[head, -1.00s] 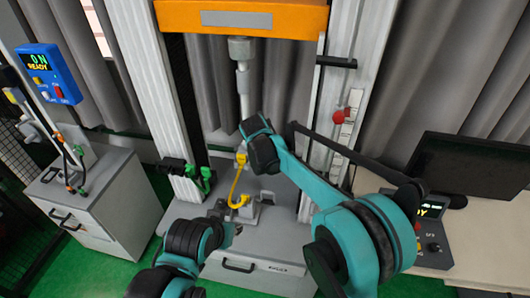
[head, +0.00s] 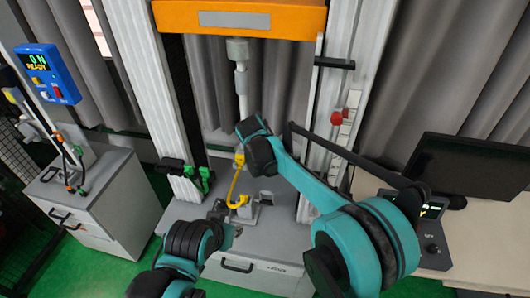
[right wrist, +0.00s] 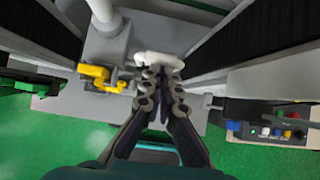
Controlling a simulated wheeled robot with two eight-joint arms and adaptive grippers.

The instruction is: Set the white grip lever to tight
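The white grip lever (right wrist: 158,60) shows in the right wrist view as a short white bar at the tips of my right gripper (right wrist: 161,78). The fingers are drawn together with almost no gap, and the bar lies across just beyond them. Whether they touch it is hard to tell. In the head view my right forearm hides the right gripper and the lever. My left gripper (head: 222,222) is low in front of the tower base, partly hidden by its wrist; its opening is not clear.
A yellow piece (head: 237,188) stands on the tower base, also in the right wrist view (right wrist: 97,77). An orange crosshead (head: 240,17) is above, between two pale columns. A control box (head: 430,245) and a monitor (head: 467,165) stand on the right table. A blue panel (head: 45,75) is at left.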

